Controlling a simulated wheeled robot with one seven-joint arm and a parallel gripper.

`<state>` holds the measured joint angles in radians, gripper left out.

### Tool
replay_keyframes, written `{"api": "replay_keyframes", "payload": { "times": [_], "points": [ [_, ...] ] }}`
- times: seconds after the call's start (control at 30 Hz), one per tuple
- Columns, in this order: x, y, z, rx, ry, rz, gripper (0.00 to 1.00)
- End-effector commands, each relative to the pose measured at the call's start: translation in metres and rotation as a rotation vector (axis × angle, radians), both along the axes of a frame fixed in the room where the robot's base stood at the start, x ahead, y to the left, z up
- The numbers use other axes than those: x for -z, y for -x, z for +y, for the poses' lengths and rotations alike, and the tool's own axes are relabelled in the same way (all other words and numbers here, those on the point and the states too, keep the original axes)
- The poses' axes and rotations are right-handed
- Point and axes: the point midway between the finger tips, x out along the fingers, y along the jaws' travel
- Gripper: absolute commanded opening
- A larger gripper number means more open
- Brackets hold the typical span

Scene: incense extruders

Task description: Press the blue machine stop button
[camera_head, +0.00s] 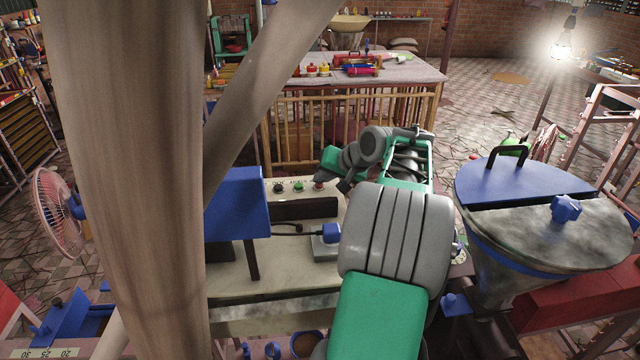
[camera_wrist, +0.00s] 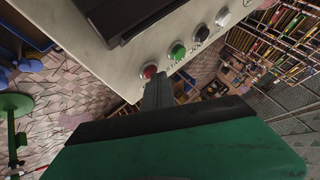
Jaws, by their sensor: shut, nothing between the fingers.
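The machine with blue parts (camera_head: 240,195) has a pale control panel (camera_head: 310,207) in the middle of the head view. A row of buttons there includes a red button (camera_head: 319,186) and a green button (camera_head: 298,187). In the wrist view the red button (camera_wrist: 150,71) is at the near end, then come the green button (camera_wrist: 177,51), a black one and a white one. My gripper (camera_wrist: 156,80) is shut and empty. Its tips appear close beside the red button; I cannot tell whether they touch. The red button's label is not readable.
A blue-lidded metal hopper (camera_head: 525,185) stands right of my arm. A pink fan (camera_head: 57,210) is at the left. A cloth-covered table (camera_head: 425,73) with coloured goods is behind the panel. A thick pale post (camera_head: 130,180) blocks much of the left head view.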

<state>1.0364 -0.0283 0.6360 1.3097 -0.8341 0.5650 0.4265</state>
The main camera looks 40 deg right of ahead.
Motion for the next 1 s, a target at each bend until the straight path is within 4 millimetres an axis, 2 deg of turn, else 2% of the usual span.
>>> {"api": "replay_keyframes", "payload": {
  "times": [0.33, 0.7, 1.0],
  "points": [
    [-0.018, 0.0, 0.0, 0.0, -0.002, 0.001, 0.0],
    [-0.02, 0.0, 0.0, -0.001, 0.0, 0.001, 0.0],
    [-0.05, 0.0, 0.0, 0.0, 0.0, 0.0, 0.0]
  ]
}}
